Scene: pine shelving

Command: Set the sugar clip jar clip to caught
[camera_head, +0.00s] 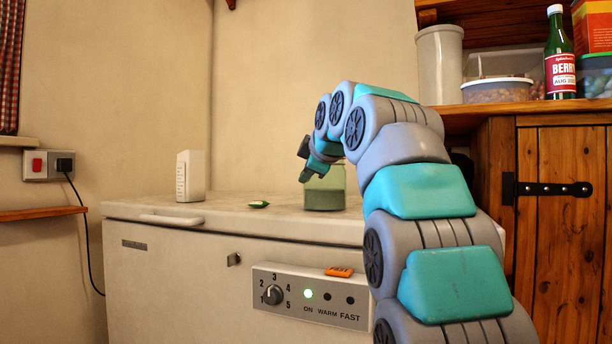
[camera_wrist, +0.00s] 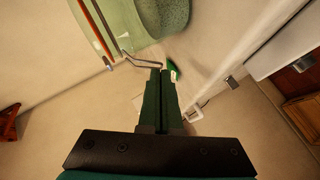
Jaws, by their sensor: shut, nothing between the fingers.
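My gripper is shut with nothing between the fingers. I cannot tell whether the fingers touch the wire.
The chest freezer (camera_head: 230,223) has free room on its lid left of the jar. A small green item (camera_head: 259,204) and a white box (camera_head: 190,176) stand there. An orange item (camera_head: 339,271) is on the control panel. Wooden shelving (camera_head: 560,114) with containers and a bottle is right.

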